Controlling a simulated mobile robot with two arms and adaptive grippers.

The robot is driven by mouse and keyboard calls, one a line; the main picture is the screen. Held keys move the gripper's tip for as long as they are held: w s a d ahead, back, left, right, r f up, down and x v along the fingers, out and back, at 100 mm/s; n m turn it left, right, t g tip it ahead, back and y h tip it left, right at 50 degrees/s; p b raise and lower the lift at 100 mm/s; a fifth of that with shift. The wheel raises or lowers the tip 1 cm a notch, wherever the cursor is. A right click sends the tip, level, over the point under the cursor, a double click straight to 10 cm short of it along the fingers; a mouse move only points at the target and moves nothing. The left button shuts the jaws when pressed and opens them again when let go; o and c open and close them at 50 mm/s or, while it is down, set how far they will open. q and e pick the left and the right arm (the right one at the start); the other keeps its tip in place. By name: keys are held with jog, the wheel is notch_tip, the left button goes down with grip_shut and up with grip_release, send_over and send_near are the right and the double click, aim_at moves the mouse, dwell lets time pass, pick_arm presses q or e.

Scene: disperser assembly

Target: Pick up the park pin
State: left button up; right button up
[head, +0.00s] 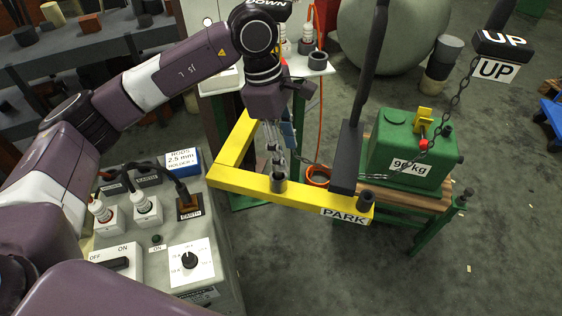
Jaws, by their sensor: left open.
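My left gripper (275,150) points down over the yellow bar (235,182). Its fingers are open, just above or around a grey pin-like metal part (278,180) that stands upright on the bar. I take this part to be the park pin; whether the fingers touch it I cannot tell. The bar has a white PARK label (344,216) at its right end, beside a dark grey cylindrical socket (366,200). A dark chain (395,158) runs from near the gripper up to the right. My right gripper is not in view.
A black upright lever (348,150) stands right of the gripper. Behind it, a green 90 kg block (400,150) sits on a wooden-topped stand (432,198). A control box with plugs and a knob (189,260) is at left. The floor at lower right is clear.

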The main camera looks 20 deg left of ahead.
aim_at(278, 174)
pick_arm(q)
jog(key=shift+w+a+r+y, duration=0.1)
jog(key=shift+w+a+y, duration=0.15)
jog(key=shift+a, duration=0.35)
jog(key=shift+w+a+r+y, duration=0.1)
jog(key=shift+a+y, duration=0.15)
jog(key=shift+a, duration=0.3)
jog(key=shift+a+f, duration=0.15)
jog(key=shift+a, duration=0.2)
jog(key=shift+d+f+p, duration=0.15)
jog(key=shift+f+p, duration=0.4)
jog(key=shift+f, duration=0.3)
jog(key=f+p, duration=0.1)
jog(key=f, duration=0.2)
jog(key=f+p, duration=0.1)
jog(key=shift+w+d+f+p, duration=0.1)
jog(key=shift+d+f+p, duration=0.15)
jog(key=shift+d+p, duration=0.1)
jog(key=shift+f, duration=0.5)
jog(key=shift+d, duration=0.1)
jog(key=shift+c, duration=1.3)
grip_shut()
